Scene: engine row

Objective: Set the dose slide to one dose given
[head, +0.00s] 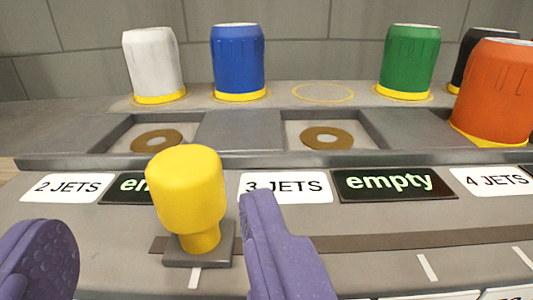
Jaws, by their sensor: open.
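The dose slide has a yellow knob (188,192) on a small grey block (220,246). The block sits in a dark slot (400,241) that runs across the sloped grey panel. A white tick lies just below the block, and more ticks (428,267) lie further right along the slot. The writing for these ticks is cut off at the bottom edge. My gripper (158,238) is open, with one purple finger left of the knob and the other right of it. Both fingers look nearer the camera than the knob; I cannot tell whether either touches it.
Behind the slot are jet labels (68,188) and dark displays (395,184), one reading "empty". Further back are two recesses with brass rings (327,138). The slot right of my right finger is clear.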

